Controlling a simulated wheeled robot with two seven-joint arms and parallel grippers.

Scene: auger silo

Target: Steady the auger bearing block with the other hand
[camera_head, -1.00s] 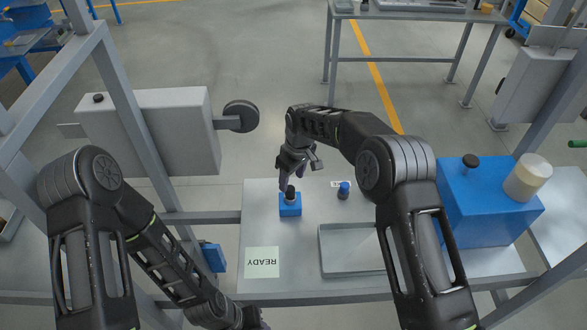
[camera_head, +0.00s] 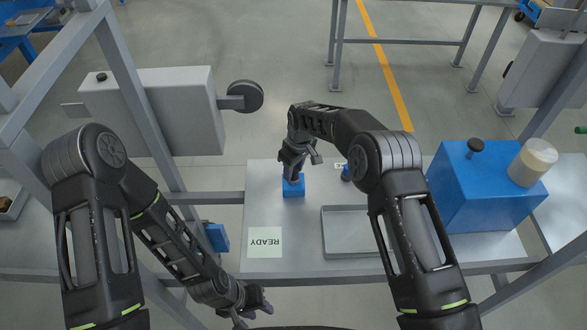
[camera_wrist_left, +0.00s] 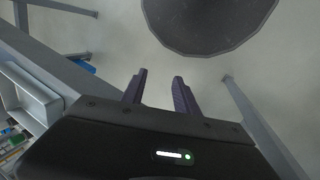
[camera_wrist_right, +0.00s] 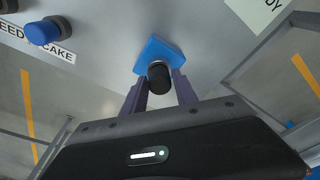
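A small blue block (camera_head: 293,188) with a black round knob (camera_wrist_right: 159,78) stands on the grey table. It carries no readable label, so I cannot tell whether it is the auger bearing block. My right gripper (camera_head: 293,174) is over it and hides the knob in the head view. In the right wrist view the fingers of my right gripper (camera_wrist_right: 160,92) are apart, one on each side of the knob, and no firm grip shows. My left gripper (camera_head: 264,300) is just off the table's front edge. The left wrist view shows its fingers (camera_wrist_left: 160,88) apart with nothing between them.
A grey tray (camera_head: 345,251) and a READY card (camera_head: 265,242) lie on the table. A blue button (camera_wrist_right: 43,31) stands beside a partly hidden label. A large blue box (camera_head: 480,195) is at the right. Another blue piece (camera_head: 217,237) is by the left frame post.

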